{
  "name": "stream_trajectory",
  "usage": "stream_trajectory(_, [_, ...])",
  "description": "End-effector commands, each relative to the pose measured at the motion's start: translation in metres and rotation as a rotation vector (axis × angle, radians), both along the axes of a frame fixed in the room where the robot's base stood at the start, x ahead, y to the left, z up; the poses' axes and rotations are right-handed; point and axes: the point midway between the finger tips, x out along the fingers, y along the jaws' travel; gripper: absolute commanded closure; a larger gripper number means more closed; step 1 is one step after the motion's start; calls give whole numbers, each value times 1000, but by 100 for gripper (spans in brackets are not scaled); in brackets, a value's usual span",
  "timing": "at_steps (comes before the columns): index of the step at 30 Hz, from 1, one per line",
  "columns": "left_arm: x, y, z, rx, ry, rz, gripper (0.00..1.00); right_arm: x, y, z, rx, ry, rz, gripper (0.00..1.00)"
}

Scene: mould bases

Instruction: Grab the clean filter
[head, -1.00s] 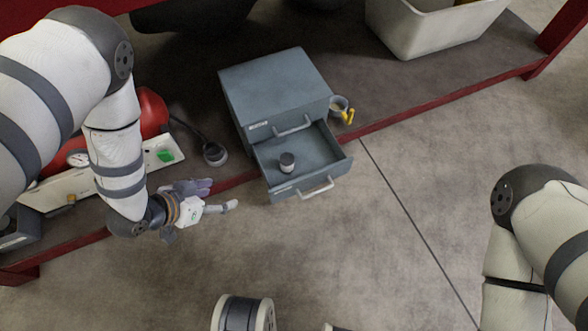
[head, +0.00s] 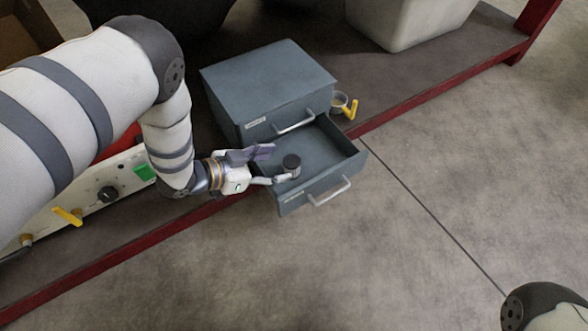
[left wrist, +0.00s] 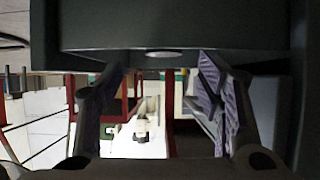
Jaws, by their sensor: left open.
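My left gripper (head: 273,165) reaches over the drawer's left side. It is open, with its fingertips right at the filter's left side; I cannot tell whether they touch it. In the left wrist view the spread fingers (left wrist: 162,85) show with a dark surface and a pale oval ahead of them; I cannot tell what the oval is. My right gripper is out of view.
The cabinet stands on a shelf with a red edge rail (head: 420,99). A small cup with a yellow handle (head: 350,112) is beside it. A whitish bin (head: 405,22) stands at the back. A white panel with a dark knob (head: 107,194) is at left.

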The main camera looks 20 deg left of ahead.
Motion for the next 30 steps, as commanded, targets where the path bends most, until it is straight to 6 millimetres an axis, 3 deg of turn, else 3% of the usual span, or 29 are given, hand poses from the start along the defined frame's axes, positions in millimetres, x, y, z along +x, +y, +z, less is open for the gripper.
stream_trajectory(9, [33,-20,-33,0,1,-1,40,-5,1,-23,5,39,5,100])
stream_trajectory(16, [38,-24,-31,0,0,3,40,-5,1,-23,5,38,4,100])
stream_trajectory(23, [38,-23,-31,0,0,3,90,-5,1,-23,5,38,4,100])
stream_trajectory(30, [37,-23,-31,1,1,2,92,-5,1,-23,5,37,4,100])
